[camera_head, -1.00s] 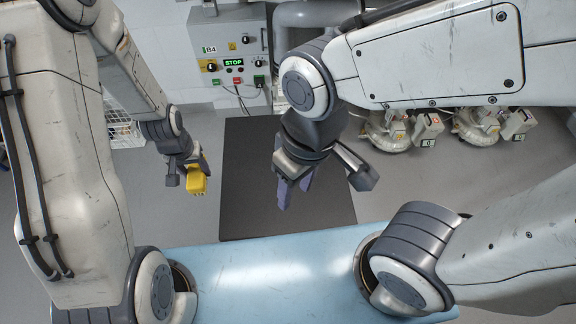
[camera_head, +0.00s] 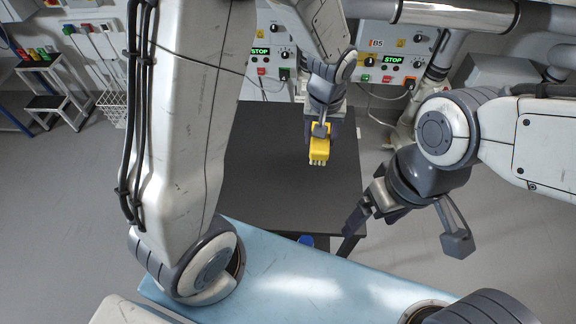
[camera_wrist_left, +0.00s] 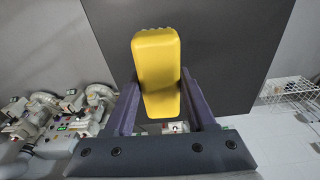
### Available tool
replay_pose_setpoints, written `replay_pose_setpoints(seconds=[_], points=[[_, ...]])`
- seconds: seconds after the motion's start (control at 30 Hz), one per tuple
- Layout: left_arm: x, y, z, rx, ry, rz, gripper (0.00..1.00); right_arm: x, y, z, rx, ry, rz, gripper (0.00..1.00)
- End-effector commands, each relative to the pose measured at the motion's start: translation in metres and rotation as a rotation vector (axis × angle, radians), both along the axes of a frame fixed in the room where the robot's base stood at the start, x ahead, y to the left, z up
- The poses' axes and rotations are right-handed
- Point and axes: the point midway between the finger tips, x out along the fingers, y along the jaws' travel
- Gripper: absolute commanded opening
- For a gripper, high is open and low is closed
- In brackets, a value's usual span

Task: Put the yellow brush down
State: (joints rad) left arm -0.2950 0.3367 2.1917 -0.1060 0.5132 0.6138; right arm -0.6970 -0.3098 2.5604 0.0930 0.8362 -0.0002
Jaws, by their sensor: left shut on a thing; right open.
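The yellow brush (camera_head: 319,147) is held in my left gripper (camera_head: 322,130), with its pale bristles pointing towards the bottom of the head view. The brush appears over the dark table (camera_head: 262,175); its height above the top is hard to tell. In the left wrist view the yellow brush (camera_wrist_left: 158,75) sits between the two purple fingers of the left gripper (camera_wrist_left: 160,103), the dark tabletop behind it. My right gripper (camera_head: 404,234) is open and empty, its fingers spread wide, near the table's right front corner.
The visible tabletop is bare. A light blue surface (camera_head: 300,285) lies in front, with a small blue object (camera_head: 306,241) by the table's front edge. Control panels (camera_head: 385,65) stand behind. A stepped stand (camera_head: 50,90) and a wire basket (camera_head: 115,108) are at the left.

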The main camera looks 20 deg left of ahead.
Motion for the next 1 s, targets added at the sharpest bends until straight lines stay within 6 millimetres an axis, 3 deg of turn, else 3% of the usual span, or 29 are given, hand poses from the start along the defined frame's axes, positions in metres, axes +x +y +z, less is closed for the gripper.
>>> replay_pose_setpoints(seconds=[0.03,0.2,0.7,0.87,1.0], points=[[0.000,-0.007,-0.003,0.001,-0.008,0.014,0.00,0.000,0.000,-0.014,0.000,0.000,0.000,0.86],[-0.002,-0.009,0.002,0.008,-0.005,0.053,0.00,0.000,0.000,-0.018,0.001,-0.001,0.000,0.86],[0.023,0.087,-0.055,0.008,-0.001,0.058,0.00,0.000,0.000,-0.003,0.001,-0.001,0.000,0.86],[0.027,0.097,-0.063,0.008,-0.004,0.053,0.00,0.000,0.000,-0.002,0.001,-0.001,0.000,0.86],[0.026,0.097,-0.082,0.009,-0.001,0.051,0.00,0.000,0.000,-0.002,0.001,-0.001,0.000,0.86]])
